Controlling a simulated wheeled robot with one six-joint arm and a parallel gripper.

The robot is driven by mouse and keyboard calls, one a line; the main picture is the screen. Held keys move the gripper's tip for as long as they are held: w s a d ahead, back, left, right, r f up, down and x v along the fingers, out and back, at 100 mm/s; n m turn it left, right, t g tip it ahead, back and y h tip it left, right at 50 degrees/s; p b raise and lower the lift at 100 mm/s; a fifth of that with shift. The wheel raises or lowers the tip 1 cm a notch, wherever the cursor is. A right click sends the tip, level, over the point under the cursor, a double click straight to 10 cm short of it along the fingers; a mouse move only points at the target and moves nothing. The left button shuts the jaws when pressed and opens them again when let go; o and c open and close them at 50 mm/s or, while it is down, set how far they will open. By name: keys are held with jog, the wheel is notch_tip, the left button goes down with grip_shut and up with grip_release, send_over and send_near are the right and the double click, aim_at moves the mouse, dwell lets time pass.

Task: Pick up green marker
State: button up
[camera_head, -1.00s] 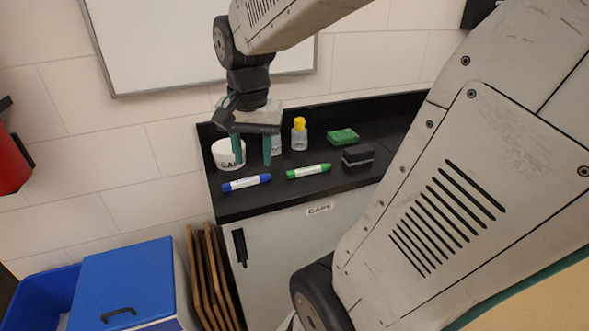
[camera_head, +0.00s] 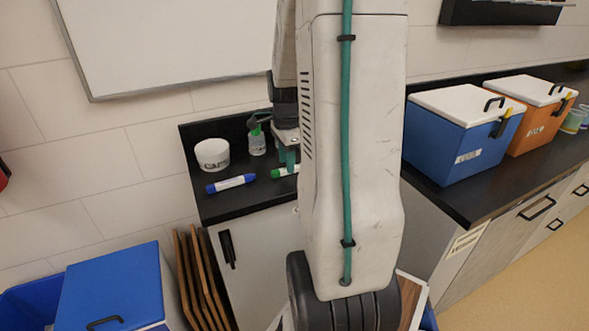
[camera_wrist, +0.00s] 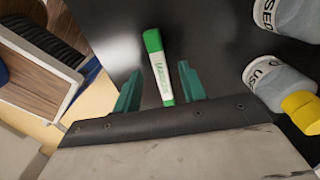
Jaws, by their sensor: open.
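The green marker (camera_wrist: 158,68) has a white barrel with green ends. In the wrist view it lies on the black counter, lengthwise between the two teal fingers of my gripper (camera_wrist: 160,70). The fingers are open, with a gap on both sides of the marker. In the head view my gripper (camera_head: 287,160) is above the counter. Only the left end of the green marker (camera_head: 278,173) shows there; my arm hides the rest.
A blue marker (camera_head: 231,183) lies left of the green one. Behind stand a white cup (camera_head: 212,154) and a bottle (camera_head: 257,143). The wrist view shows a yellow-capped bottle (camera_wrist: 280,88) at right. Blue (camera_head: 437,142) and orange (camera_head: 540,118) coolers stand on the right counter.

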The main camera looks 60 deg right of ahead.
notch_tip(320, 180, down, 2)
jog(key=shift+c, duration=0.3)
grip_shut()
jog(key=shift+r, duration=0.1)
jog(key=shift+r, duration=0.5)
jog(key=r, duration=0.1)
jog(key=s+r, duration=0.1)
jog(key=shift+a+r, duration=0.2)
jog(key=shift+r, duration=0.1)
jog(key=s+a, duration=0.3)
jog(key=s, duration=0.3)
jog(key=s+a+r, duration=0.1)
jog(key=s+a, duration=0.2)
jog(key=s, duration=0.4)
jog(key=shift+s+a+r, duration=0.15)
jog(key=shift+s+a, duration=0.05)
jog(key=shift+a, duration=0.2)
